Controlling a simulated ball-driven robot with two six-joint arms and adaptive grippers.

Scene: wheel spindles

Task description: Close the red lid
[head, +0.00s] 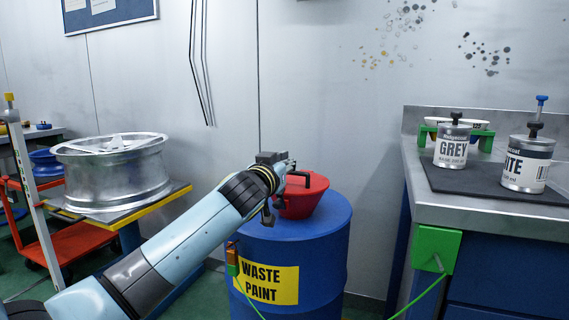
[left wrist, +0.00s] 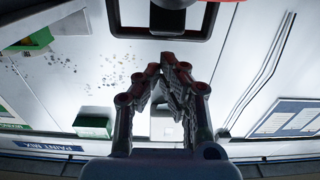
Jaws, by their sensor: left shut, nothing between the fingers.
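The red lid (head: 316,183) sits at the top of a red funnel (head: 300,208) on the blue waste paint drum (head: 322,245). My left gripper (head: 282,162) is at the upper left of the lid, close to the handle. In the left wrist view my fingers (left wrist: 170,66) are shut and empty. A dark bar (left wrist: 150,30) with a red edge lies beyond them, apparently the handle. My right gripper is out of view.
A metal wheel (head: 115,175) rests on a stand at the left, by an orange cart (head: 70,245). A green cable (head: 425,290) hangs in front. Wall space behind the drum is clear.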

